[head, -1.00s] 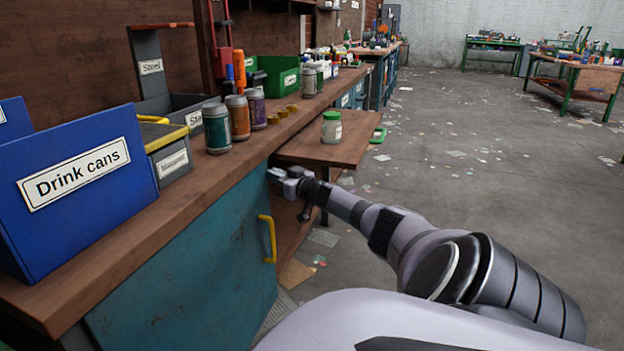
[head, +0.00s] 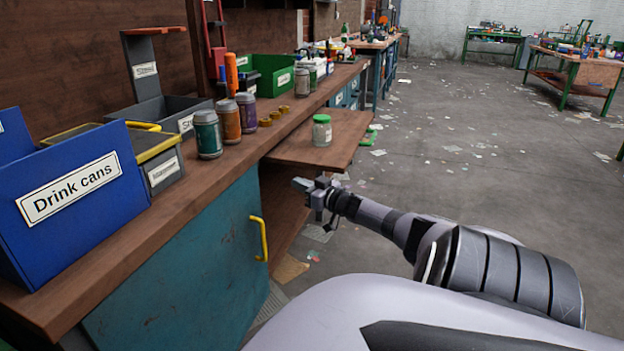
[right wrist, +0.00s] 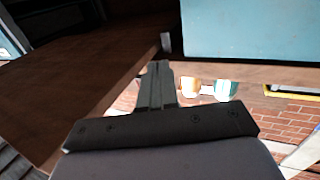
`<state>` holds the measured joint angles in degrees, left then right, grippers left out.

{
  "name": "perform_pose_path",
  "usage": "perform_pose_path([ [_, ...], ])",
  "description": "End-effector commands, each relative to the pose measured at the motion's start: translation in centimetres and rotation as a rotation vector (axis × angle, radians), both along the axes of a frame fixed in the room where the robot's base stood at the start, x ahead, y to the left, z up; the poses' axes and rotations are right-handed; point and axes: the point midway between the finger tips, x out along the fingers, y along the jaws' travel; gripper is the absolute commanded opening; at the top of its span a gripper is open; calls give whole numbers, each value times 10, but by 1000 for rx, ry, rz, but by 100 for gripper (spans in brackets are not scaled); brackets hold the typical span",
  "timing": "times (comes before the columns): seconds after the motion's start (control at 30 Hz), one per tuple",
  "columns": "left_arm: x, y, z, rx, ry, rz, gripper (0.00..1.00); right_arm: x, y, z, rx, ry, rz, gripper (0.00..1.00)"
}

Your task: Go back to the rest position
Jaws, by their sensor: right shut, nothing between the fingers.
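My right gripper (head: 308,186) is shut and empty in the head view. It hangs in the air beside the workbench, near the lower pull-out shelf (head: 350,128) and to the right of the teal cabinet door (head: 190,255). In the right wrist view its fingers (right wrist: 155,85) are pressed together with nothing between them. A jar with a green lid (head: 322,131) stands upright on the shelf, apart from the gripper. My left gripper is not in view.
A blue Drink cans bin (head: 130,205), a grey bin with a yellow rim (head: 163,172) and several jars (head: 208,135) stand on the bench. A yellow handle (head: 262,238) sticks out from the cabinet door. The floor (head: 440,150) to the right is open, with scattered litter.

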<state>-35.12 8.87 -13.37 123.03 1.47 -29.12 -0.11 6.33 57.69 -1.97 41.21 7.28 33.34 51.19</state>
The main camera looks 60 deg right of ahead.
Motion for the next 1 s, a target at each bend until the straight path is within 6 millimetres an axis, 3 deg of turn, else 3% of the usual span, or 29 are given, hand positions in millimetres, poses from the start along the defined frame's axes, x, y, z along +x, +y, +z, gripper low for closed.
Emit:
perform_pose_path([
  [0.3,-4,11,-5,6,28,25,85,-28,-4,1,0,1,-1,0],
  [0.7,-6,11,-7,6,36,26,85,-29,0,-5,3,8,0,0],
  [0.77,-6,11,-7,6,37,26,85,-26,9,-15,10,30,1,0],
  [0.87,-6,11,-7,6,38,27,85,-17,37,-46,21,101,3,0],
  [1.0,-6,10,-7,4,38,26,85,-9,103,-103,37,256,11,0],
])
